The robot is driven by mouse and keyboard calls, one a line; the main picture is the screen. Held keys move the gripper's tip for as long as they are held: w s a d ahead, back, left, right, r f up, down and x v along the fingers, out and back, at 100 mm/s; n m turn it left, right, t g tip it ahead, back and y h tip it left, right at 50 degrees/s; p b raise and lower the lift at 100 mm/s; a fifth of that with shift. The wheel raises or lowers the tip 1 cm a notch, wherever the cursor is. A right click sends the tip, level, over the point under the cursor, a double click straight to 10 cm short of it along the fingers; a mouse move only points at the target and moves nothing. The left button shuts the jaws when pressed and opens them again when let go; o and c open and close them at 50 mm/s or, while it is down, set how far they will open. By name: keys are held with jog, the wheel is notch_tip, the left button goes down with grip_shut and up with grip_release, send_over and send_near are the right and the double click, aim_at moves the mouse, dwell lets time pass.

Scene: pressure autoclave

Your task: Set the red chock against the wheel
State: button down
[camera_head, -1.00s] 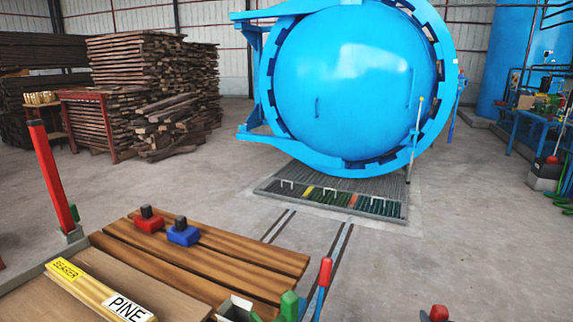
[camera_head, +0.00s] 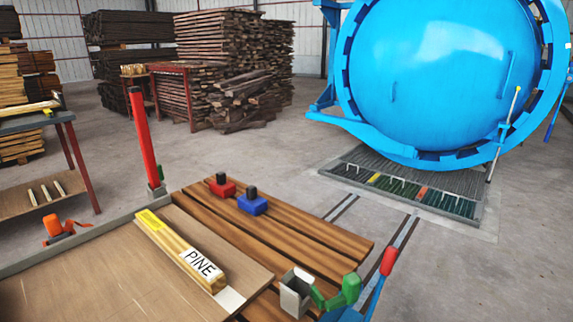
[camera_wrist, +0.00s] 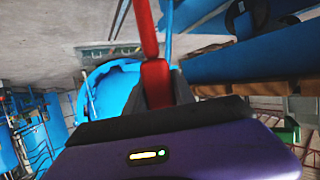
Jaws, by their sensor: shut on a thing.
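In the wrist view my gripper (camera_wrist: 158,92) is shut on a red piece (camera_wrist: 156,78), which sits between the two grey fingers. A red bar (camera_wrist: 145,25) shows just above it; I cannot tell whether they are joined. Most of the piece's shape is hidden, so I cannot tell whether it is the chock. In the head view a red block with a dark knob (camera_head: 222,189) stands on the slatted wooden deck (camera_head: 310,232), beside a similar blue block (camera_head: 252,205). My gripper is not in the head view. No wheel is clearly visible in either view.
A board marked PINE (camera_head: 180,250) lies on the tabletop in front. A red post (camera_head: 145,140) stands at the deck's left end. A red-tipped lever (camera_head: 388,262) rises at the right. Rails (camera_head: 400,240) run toward the blue autoclave (camera_head: 430,75). Floor between is open.

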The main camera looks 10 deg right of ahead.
jog(key=s+a+n+y+p, duration=0.1)
jog(key=s+a+n+y, duration=0.1)
jog(key=a, duration=0.9)
jog(key=shift+a+f+n+t+y, duration=0.3)
jog(key=shift+a+n+y, duration=0.1)
jog(key=shift+y, duration=0.2)
jog(key=shift+r+p, duration=0.1)
jog(key=shift+p, duration=0.2)
notch_tip(320, 180, up, 10)
jog(key=s+p, duration=0.2)
jog(key=p, duration=1.7)
jog(key=shift+f, duration=0.2)
jog(key=shift+s, duration=0.1)
